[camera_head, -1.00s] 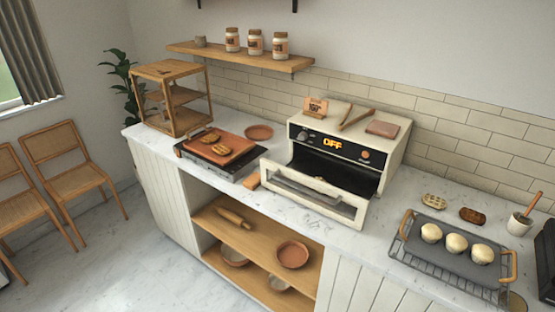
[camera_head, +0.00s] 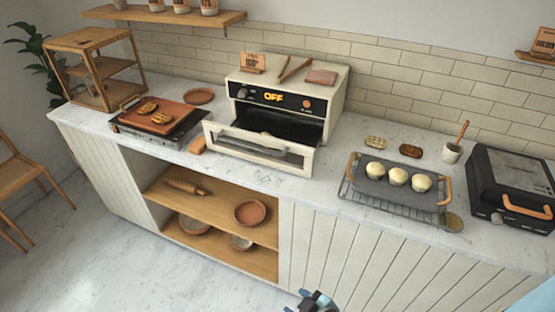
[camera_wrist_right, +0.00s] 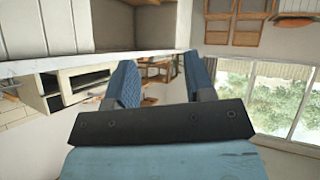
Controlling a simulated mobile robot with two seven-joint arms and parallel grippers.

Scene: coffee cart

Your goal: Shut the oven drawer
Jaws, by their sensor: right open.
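The cream oven (camera_head: 285,97) stands on the counter with its display reading OFF. Its drawer (camera_head: 262,150), with a glass-windowed front and a bar handle, is pulled out toward the front of the counter. The dark cavity shows behind it. The oven also shows at the left of the right wrist view (camera_wrist_right: 75,85), upside down. My right gripper (camera_wrist_right: 162,80) is open, its two blue fingers apart with nothing between them, and away from the drawer. A small dark and blue gripper part shows at the bottom edge of the head view; which arm it belongs to is unclear.
A griddle with a terracotta tray (camera_head: 157,115) stands left of the oven. A rack with a grey tray (camera_head: 357,188) of pale buns and a black press (camera_head: 510,190) stand to the right. Open shelves (camera_head: 215,205) lie below the counter. Floor in front is clear.

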